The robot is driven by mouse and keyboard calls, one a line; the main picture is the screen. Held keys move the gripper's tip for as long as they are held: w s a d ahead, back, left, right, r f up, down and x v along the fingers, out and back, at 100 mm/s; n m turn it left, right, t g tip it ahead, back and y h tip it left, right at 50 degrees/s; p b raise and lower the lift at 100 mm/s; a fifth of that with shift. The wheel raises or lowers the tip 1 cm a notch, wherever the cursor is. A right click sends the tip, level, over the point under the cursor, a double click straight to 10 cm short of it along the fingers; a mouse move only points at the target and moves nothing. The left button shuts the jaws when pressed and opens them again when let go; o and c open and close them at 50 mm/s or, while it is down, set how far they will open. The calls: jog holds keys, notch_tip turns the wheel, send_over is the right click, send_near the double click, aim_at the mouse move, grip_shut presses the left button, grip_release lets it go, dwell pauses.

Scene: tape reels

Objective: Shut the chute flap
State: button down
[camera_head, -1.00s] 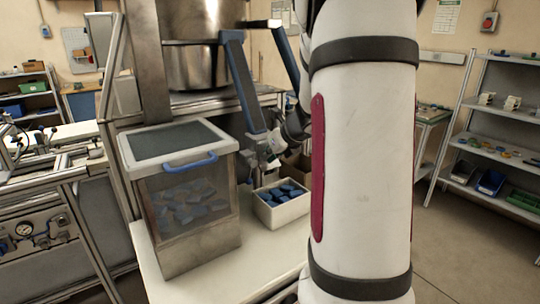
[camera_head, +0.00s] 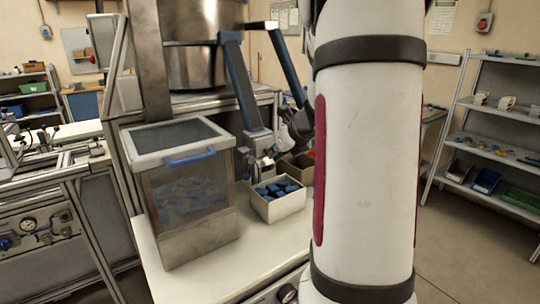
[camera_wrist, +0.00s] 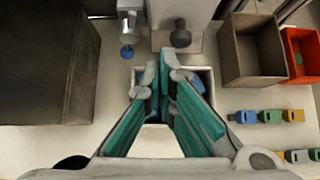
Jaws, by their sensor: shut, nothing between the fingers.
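The blue-edged chute (camera_head: 240,85) comes down from the metal bowl on the machine. In the wrist view a grey plate with a dark knob (camera_wrist: 181,38) and a metal cylinder with a blue tip (camera_wrist: 127,52) lie just beyond the fingertips; I cannot tell whether either belongs to the flap. My gripper (camera_wrist: 160,82) has its teal-padded fingers together at the tips, empty, above a white box (camera_head: 280,210) of blue pieces.
A clear-fronted bin (camera_head: 187,192) with a blue-handled lid stands left on the white table. In the wrist view an open brown box (camera_wrist: 252,80), an orange bin (camera_wrist: 302,60) and several small coloured parts lie to the right. My arm hides the table's right side.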

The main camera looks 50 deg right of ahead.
jog(key=p+v, duration=0.1)
jog(key=v, duration=0.7)
jog(key=shift+s+f, duration=0.15)
jog(key=shift+s, duration=0.1)
jog(key=shift+s, duration=0.1)
